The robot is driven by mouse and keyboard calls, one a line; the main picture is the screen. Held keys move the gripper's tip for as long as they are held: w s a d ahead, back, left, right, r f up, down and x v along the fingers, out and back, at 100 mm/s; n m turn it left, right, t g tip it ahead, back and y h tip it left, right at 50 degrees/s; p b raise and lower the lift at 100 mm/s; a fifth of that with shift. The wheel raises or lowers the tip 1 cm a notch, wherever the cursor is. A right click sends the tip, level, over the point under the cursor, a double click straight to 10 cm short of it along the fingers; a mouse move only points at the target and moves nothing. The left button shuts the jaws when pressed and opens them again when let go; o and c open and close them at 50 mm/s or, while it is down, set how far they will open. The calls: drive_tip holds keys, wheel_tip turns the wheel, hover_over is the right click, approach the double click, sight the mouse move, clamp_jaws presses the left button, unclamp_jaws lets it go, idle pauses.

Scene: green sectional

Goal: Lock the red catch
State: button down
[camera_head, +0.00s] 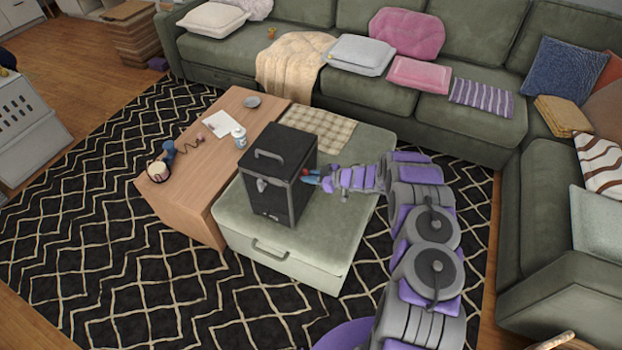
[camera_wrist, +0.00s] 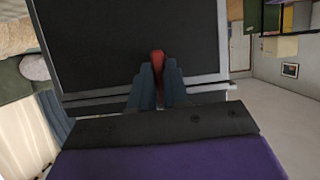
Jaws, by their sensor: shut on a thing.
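A black box (camera_head: 274,186) with a top handle and grey edges stands upright on the green ottoman (camera_head: 330,236). The red catch (camera_wrist: 158,62) is on the box's side, between my fingertips in the wrist view; a bit of red also shows at the box's right side in the head view (camera_head: 305,171). My gripper (camera_head: 312,176) reaches in from the right and its fingers are shut on the red catch. In the wrist view my gripper (camera_wrist: 158,84) covers the lower part of the catch. Whether the catch is locked cannot be seen.
A wooden table (camera_head: 196,178) beside the ottoman holds a bottle (camera_head: 239,137), a mug (camera_head: 156,172), paper and a small dish. A folded plaid cloth (camera_head: 320,126) lies behind the box. A green sectional (camera_head: 460,110) with cushions borders the back and right.

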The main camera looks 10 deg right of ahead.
drive_tip(key=shift+r, duration=0.1)
idle(0.5)
drive_tip(key=c, duration=1.1)
unclamp_jaws()
drive_tip(key=shift+w, duration=0.1)
drive_tip(key=p+v, duration=0.3)
drive_tip(key=v, duration=1.4)
drive_tip(key=shift+d, duration=0.2)
drive_tip(key=shift+w, duration=0.1)
